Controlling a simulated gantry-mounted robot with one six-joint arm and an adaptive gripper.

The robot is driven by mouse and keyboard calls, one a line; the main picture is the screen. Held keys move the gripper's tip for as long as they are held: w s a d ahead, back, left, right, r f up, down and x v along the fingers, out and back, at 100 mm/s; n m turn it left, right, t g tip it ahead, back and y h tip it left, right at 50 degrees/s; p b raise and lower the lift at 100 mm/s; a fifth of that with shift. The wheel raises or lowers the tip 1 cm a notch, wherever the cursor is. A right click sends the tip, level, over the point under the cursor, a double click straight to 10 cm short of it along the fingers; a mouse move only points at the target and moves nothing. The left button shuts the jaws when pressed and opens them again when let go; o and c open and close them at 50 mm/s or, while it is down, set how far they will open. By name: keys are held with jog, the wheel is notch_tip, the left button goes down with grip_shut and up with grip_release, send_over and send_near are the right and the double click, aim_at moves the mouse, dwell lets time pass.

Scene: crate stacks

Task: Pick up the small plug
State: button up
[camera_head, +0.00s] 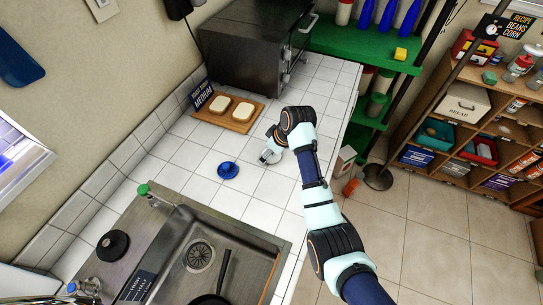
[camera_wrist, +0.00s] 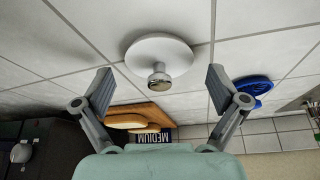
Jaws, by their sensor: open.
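A round white disc with a short silver knob, which looks like the small plug (camera_wrist: 158,52), sits on the white tiled counter in the wrist view. My gripper (camera_wrist: 159,75) is open, with one finger on each side of the knob and nothing between them. The fingers appear apart from the disc. In the head view my gripper (camera_head: 268,156) is low over the counter, and the plug is mostly hidden beneath it. A blue round piece (camera_head: 228,170) lies on the counter to its left; it also shows in the wrist view (camera_wrist: 252,87).
A wooden board (camera_head: 238,120) with bread slices and a dark oven (camera_head: 250,45) stand behind. The sink (camera_head: 180,250) with a black lid-like object (camera_head: 112,245) is in front. Bare tiles lie between the blue piece and the sink.

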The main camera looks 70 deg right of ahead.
jog(key=c, duration=1.3)
notch_tip(320, 180, up, 20)
jog(key=p, duration=0.3)
